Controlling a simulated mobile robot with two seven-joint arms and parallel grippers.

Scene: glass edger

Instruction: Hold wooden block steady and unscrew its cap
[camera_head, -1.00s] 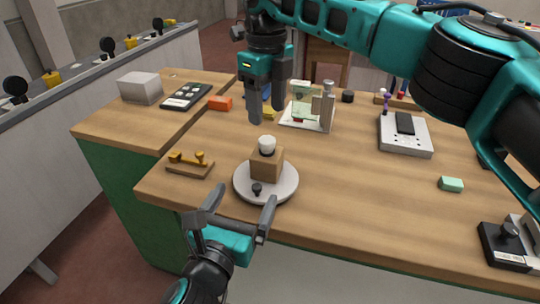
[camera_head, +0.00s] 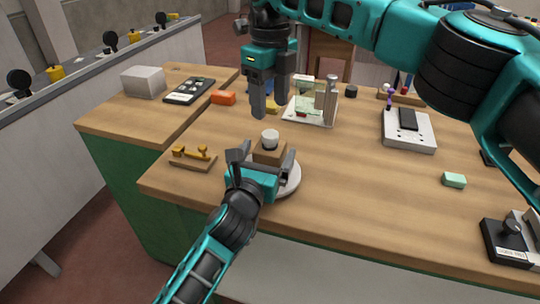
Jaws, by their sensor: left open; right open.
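The wooden block (camera_head: 269,147) stands upright on a round light-grey plate (camera_head: 290,181) near the table's front edge. Its white cap (camera_head: 270,138) sits on top. My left gripper (camera_head: 263,163) comes from the front and is open, with one finger on each side of the block. I cannot tell whether the fingers touch it. The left gripper hides the block's lower part and much of the plate. My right gripper (camera_head: 268,104) is open and empty, pointing down, above and behind the cap, apart from it.
A wooden rack with yellow pieces (camera_head: 194,157) lies left of the plate. An orange block (camera_head: 223,97), a white tray (camera_head: 310,111) with a grey upright part (camera_head: 331,100) and a white device (camera_head: 408,132) stand farther back. A green block (camera_head: 454,180) lies right. The table between is clear.

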